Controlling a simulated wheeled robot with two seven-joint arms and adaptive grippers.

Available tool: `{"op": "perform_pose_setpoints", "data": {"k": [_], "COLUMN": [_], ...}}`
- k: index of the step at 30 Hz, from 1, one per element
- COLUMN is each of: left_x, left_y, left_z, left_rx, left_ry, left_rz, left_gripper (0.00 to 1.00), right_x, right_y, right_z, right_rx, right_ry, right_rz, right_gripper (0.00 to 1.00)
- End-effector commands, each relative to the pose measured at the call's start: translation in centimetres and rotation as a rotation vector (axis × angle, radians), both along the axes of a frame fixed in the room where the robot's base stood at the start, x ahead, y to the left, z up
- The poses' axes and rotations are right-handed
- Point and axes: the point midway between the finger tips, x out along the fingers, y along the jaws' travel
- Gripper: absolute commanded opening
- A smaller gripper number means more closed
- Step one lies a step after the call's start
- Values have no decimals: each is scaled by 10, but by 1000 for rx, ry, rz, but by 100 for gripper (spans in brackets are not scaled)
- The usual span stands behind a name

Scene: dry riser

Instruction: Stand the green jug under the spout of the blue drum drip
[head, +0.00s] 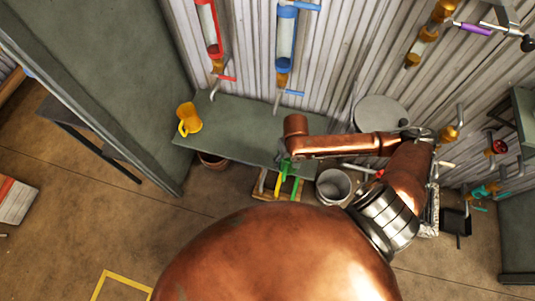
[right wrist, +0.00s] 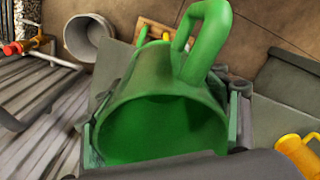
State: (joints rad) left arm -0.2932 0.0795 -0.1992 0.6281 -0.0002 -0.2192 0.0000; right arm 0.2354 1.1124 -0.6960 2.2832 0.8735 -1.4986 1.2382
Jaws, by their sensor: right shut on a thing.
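The blue drum drip (head: 286,40) hangs on the corrugated wall in the head view. It is a clear cylinder with blue ends, a blue lever and a thin spout (head: 277,102) pointing down over the bench. My right gripper (head: 289,165) is at the bench's front edge, right of and in front of that spout, shut on the green jug (right wrist: 160,85). The jug's open mouth faces the right wrist camera, and its handle (right wrist: 205,35) sticks up in that view. In the head view the arm hides much of the jug. My left gripper is not in view.
The grey-green bench (head: 235,125) is clear below the blue spout. A yellow jug (head: 189,119) stands at its left end, near the red drip (head: 210,30). A grey bucket (head: 333,187) and a wooden crate (head: 264,186) are on the floor in front.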

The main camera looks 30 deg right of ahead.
Motion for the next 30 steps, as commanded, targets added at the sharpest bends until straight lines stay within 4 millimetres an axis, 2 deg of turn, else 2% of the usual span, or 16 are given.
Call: {"op": "perform_pose_setpoints", "data": {"k": [11,15,19,21,25,30], "left_x": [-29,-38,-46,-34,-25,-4], "left_y": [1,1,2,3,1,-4], "left_z": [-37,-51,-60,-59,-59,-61], "left_rx": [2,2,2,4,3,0], "left_ry": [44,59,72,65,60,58], "left_rz": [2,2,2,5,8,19], "left_gripper": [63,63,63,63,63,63], "right_x": [86,106,121,125,130,133], "right_y": [6,7,8,7,8,7], "right_z": [-43,-70,-86,-90,-94,-112], "right_rx": [0,0,1,0,-1,0], "right_ry": [1,5,3,3,2,4], "right_rz": [0,1,2,2,2,2], "right_gripper": [42,42,42,42,42,42]}}
